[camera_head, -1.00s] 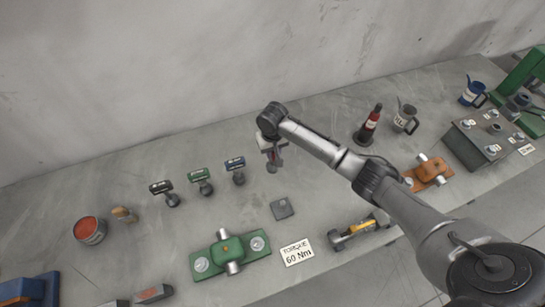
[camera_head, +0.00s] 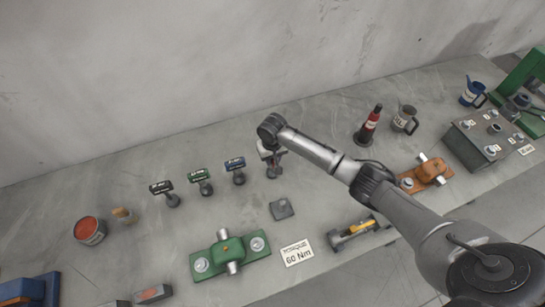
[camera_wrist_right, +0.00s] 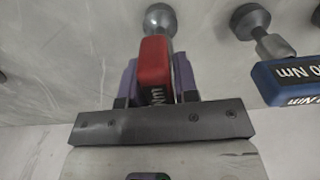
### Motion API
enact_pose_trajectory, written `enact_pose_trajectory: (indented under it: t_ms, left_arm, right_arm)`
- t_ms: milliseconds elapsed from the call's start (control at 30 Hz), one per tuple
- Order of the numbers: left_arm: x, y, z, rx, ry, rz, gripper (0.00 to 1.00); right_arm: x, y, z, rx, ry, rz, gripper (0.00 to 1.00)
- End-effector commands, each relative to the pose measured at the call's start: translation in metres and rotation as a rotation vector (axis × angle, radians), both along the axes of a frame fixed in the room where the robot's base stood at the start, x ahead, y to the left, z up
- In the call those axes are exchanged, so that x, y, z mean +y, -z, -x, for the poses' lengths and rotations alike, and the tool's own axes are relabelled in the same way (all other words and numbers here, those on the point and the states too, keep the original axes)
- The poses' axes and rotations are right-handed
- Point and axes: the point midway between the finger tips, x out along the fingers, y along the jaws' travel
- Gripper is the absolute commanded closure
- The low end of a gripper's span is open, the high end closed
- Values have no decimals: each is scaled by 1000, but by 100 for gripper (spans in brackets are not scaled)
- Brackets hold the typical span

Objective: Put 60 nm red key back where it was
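The red key (camera_wrist_right: 155,68) has a red head with partly visible white "Nm" lettering and a round grey socket end (camera_wrist_right: 160,20). My right gripper (camera_wrist_right: 156,78) is shut on the red head, with a purple finger against each side. In the head view my right gripper (camera_head: 270,155) is at the right end of the row of keys and mostly covers the red key. The grey socket end (camera_head: 273,172) shows below it, at or very near the table; contact is unclear. My left gripper is not in view.
Black (camera_head: 161,187), green (camera_head: 199,175) and blue (camera_head: 235,164) keys stand in a row to the left. The blue key (camera_wrist_right: 290,80) is close beside the gripper in the wrist view. A grey block (camera_head: 282,209) and a "60 Nm" sign (camera_head: 297,253) are in front.

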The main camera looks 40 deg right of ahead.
Motion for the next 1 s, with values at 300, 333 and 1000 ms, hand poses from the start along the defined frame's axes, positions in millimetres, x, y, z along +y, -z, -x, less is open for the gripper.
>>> enact_pose_trajectory:
  t_ms: [300, 333, 1000]
  left_arm:
    - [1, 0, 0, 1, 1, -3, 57]
    - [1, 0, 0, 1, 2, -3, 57]
    - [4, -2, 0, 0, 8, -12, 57]
  right_arm:
    - [0, 0, 0, 1, 0, 0, 51]
    - [0, 0, 0, 1, 0, 0, 51]
    - [0, -85, -1, -3, -1, -1, 51]
